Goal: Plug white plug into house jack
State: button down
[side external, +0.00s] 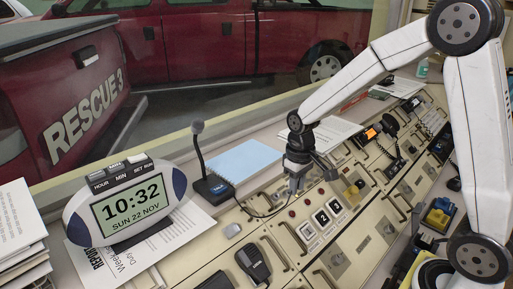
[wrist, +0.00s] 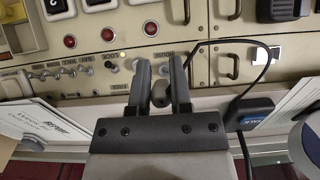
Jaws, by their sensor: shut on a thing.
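My gripper (wrist: 160,64) is over the console's jack panel, its fingers pointing at the panel. It is shut on a small rounded plug (wrist: 158,94), which looks grey in the shade between the fingers. In the side view my gripper (side external: 296,184) hangs low over the console's rear strip, and the plug is too small to make out. A row of small jacks and pale knobs (wrist: 70,70) runs left of the fingers in the wrist view. Their labels are too small to read, so I cannot tell which is the house jack. The fingers hide part of the panel.
A black cord (wrist: 262,72) loops right of the gripper, near the microphone base (wrist: 250,112). The desk microphone (side external: 211,187) stands left of my gripper. A clock (side external: 130,207), blue pad (side external: 243,161) and handset (side external: 253,264) are nearby. Red buttons (wrist: 150,27) and metal handles border the jacks.

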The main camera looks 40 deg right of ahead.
jog(key=shift+f, duration=0.1)
jog(key=shift+w+f, duration=0.7)
jog(key=shift+f, duration=0.35)
jog(key=shift+w+f, duration=0.7)
jog(key=shift+f, duration=0.35)
jog(key=shift+w+f, duration=0.3)
jog(key=shift+f, duration=0.2)
jog(key=shift+w+f, duration=0.3)
jog(key=shift+f, duration=0.2)
dwell(2.3)
jog(key=shift+c, duration=2.3)
grip_release()
jog(key=shift+r, duration=0.15)
notch_tip(320, 180, up, 8)
jog(key=shift+f, duration=0.2)
